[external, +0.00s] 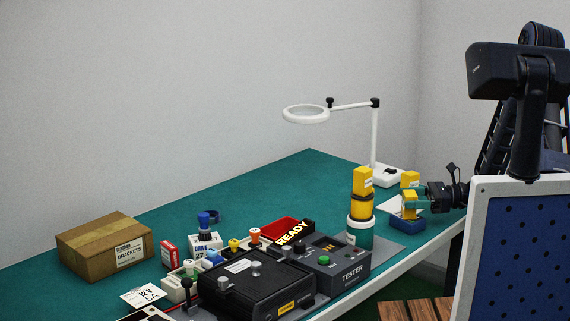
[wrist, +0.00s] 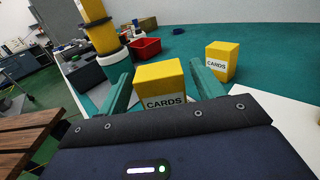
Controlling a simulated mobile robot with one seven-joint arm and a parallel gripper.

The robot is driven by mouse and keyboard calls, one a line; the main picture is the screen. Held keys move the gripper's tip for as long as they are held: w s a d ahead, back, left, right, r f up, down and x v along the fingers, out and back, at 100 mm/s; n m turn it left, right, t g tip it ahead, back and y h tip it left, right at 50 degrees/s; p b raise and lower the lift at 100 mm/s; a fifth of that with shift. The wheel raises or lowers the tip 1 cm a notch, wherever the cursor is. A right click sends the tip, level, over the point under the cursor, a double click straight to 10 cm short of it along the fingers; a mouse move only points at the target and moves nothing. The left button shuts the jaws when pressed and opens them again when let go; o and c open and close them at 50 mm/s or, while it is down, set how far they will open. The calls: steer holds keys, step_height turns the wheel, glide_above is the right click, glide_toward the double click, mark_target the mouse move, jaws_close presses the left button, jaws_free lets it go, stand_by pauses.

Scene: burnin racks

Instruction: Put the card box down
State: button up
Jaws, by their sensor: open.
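A yellow card box (wrist: 160,88) marked CARDS is between the two green fingers of my gripper (wrist: 160,72) in the wrist view. The fingers are open, one on each side of it, and its lower part is hidden by my gripper's body. In the external view my gripper (external: 416,198) is at the right end of the green table, and the card box (external: 409,199) is partly covered by it. Whether its underside touches anything cannot be told. A second yellow CARDS box (wrist: 222,61) stands just beyond, to the right in the wrist view.
A white magnifier lamp (external: 374,140) rises behind. A red bin (external: 279,229) is farther left. The table's back middle is clear.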

steer(key=d, duration=1.1)
steer(key=s+d+r+n+g+h, duration=0.1)
steer(key=s+r+n+g+h, duration=0.2)
steer(key=s+r+n+h, duration=0.85)
steer(key=s+d+r+n+t+h, duration=0.3)
steer(key=s+d+r, duration=0.2)
steer(key=s+r, duration=0.2)
steer(key=s+d+r+n+t+h, duration=0.3)
steer(key=s+d+r+t, duration=0.1)
steer(key=s+r, duration=0.4)
steer(key=shift+s+d+r+t, duration=0.3)
steer(key=shift+s+d, duration=0.05)
steer(key=shift+d, duration=0.05)
